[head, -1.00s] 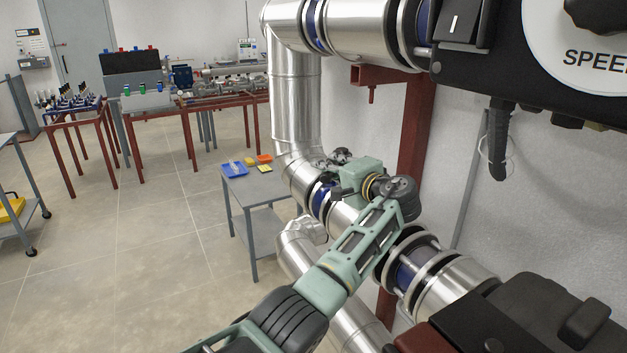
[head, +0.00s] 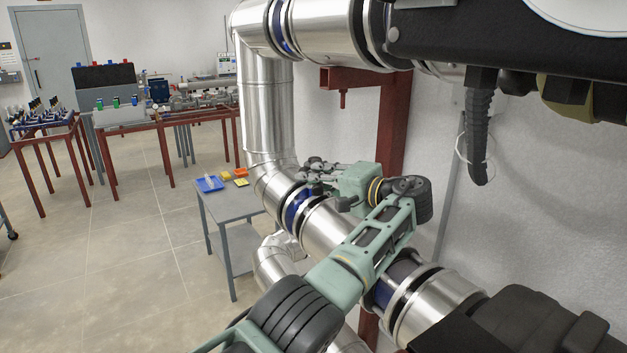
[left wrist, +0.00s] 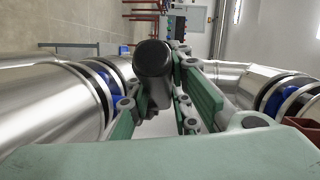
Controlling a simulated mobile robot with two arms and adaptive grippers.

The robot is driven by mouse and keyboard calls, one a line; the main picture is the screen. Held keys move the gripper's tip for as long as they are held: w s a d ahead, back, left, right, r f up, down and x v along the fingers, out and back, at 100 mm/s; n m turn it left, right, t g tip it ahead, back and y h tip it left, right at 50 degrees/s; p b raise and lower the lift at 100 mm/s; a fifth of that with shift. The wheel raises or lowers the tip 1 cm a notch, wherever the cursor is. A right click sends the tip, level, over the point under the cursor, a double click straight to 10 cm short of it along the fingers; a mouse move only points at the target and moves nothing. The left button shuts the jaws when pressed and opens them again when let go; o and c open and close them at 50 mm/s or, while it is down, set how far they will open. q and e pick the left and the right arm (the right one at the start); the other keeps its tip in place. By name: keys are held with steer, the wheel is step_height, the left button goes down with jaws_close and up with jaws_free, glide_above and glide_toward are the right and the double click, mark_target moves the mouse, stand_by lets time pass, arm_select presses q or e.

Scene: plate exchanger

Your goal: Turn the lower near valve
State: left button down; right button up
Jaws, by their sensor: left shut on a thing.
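My left gripper (head: 322,177) is at the lower metal pipe (head: 328,232), its fingers above a blue valve body (head: 298,210) between flanges. In the left wrist view, a dark rounded valve handle (left wrist: 153,62) lies between the green fingers (left wrist: 160,105), and the gripper is shut on it. In the head view the handle is mostly hidden by the gripper and arm. A second blue flanged section (head: 391,284) lies on the pipe closer to me, partly behind my left arm. My right gripper is not in view.
A tall vertical pipe (head: 268,110) and a red steel post (head: 394,120) stand close to the gripper. A black unit with a hanging cable (head: 481,140) overhangs at upper right. A small grey table (head: 230,200) with coloured trays stands left; the floor beyond is open.

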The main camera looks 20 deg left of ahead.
arm_select(q)
steer(key=shift+d+f, duration=0.2)
